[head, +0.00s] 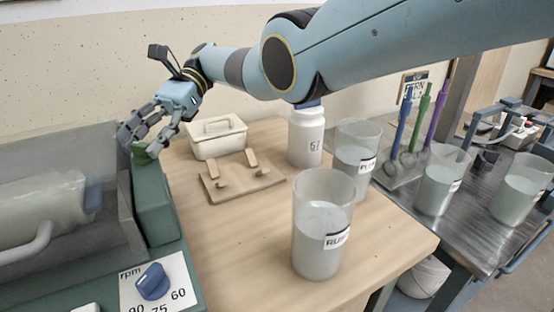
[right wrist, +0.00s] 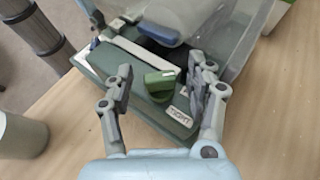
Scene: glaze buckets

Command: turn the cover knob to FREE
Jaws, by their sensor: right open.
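The green cover knob (right wrist: 159,84) sits on the green housing (right wrist: 130,75) of the machine, with a pale mark on its grip. A white label (right wrist: 180,117) beside it appears to read TIGHT; no FREE label is legible. My right gripper (right wrist: 161,76) is open, with one finger on each side of the knob and gaps between. In the head view my right gripper (head: 146,133) is just above the knob (head: 144,153), which the fingers partly hide. My left gripper is out of view.
A clear cover (head: 60,165) lies over a pale roller left of the knob. A blue rpm knob (head: 152,282) is on the front panel.

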